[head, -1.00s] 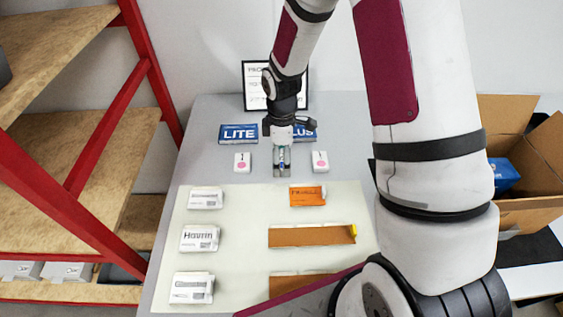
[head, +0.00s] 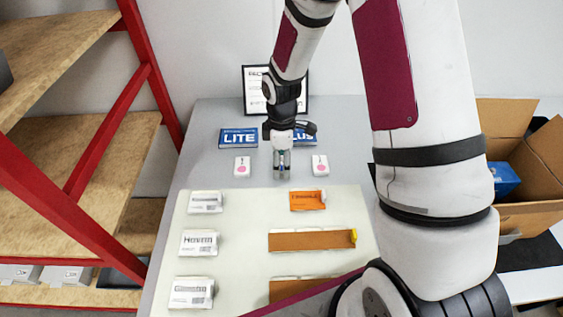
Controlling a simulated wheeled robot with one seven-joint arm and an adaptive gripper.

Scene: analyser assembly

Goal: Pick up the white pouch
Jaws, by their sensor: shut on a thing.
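My gripper (head: 282,171) points down over the grey table, between two small white packs with pink marks, the left one (head: 242,166) and the right one (head: 320,165). It is apart from both. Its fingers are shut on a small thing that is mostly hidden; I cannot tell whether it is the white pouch. Three white labelled packs lie in a column on the left of the pale mat: the top one (head: 205,202), the middle one (head: 198,242) and the bottom one (head: 191,292).
An orange pack (head: 308,200) and a brown strip with a yellow end (head: 310,241) lie on the mat (head: 240,225). A blue LITE box (head: 238,138) and a framed sign (head: 254,92) stand behind. A red-framed shelf (head: 90,160) is left, an open carton (head: 535,220) right.

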